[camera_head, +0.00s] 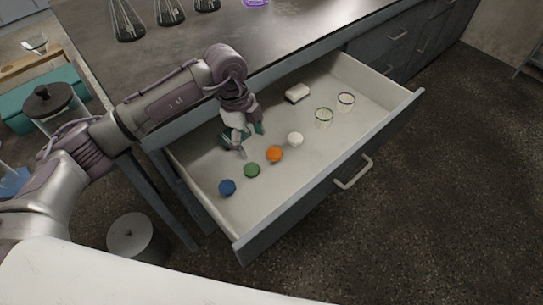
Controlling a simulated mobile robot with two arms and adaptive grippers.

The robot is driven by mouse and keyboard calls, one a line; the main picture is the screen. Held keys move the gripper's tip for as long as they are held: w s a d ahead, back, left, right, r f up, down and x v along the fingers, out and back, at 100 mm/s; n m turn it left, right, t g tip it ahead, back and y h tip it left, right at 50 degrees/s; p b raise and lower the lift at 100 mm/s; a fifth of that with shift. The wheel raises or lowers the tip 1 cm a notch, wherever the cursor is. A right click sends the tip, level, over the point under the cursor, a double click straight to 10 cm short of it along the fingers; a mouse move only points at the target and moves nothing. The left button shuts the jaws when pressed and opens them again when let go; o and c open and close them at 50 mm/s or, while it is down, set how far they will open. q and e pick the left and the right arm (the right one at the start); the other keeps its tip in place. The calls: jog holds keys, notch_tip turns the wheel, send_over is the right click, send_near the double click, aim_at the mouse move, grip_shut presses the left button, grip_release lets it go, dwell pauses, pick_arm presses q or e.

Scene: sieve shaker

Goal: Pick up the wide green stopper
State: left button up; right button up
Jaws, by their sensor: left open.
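A green stopper (252,170) lies on the floor of the open drawer (330,152), between a blue stopper (227,187) and an orange stopper (274,154). A white stopper (295,139) continues the row toward the right. My left gripper (242,148) is over the drawer, pointing down, open, a little behind and left of the green stopper. It appears apart from the stopper, and I see nothing held in it. Teal patches show beside its fingers; I cannot tell for certain whether they belong to the gripper. My right gripper is not in view.
The drawer's front panel (325,180) bounds the near side.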

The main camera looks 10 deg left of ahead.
pick_arm(q)
jog(key=a, duration=0.1)
send_over(251, 168)
jog(key=shift+y, duration=0.3)
notch_tip(251, 168, down, 7)
jog(key=shift+s+b, duration=0.1)
jog(key=shift+b, duration=0.35)
jog(key=shift+d+f+b, duration=0.1)
jog(key=shift+f+b, duration=0.35)
jog(key=shift+f, duration=2.7)
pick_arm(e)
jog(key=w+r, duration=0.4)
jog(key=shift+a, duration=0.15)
pick_arm(q)
jog(key=c, duration=1)
jog(key=shift+r, duration=0.15)
jog(key=shift+c, duration=0.2)
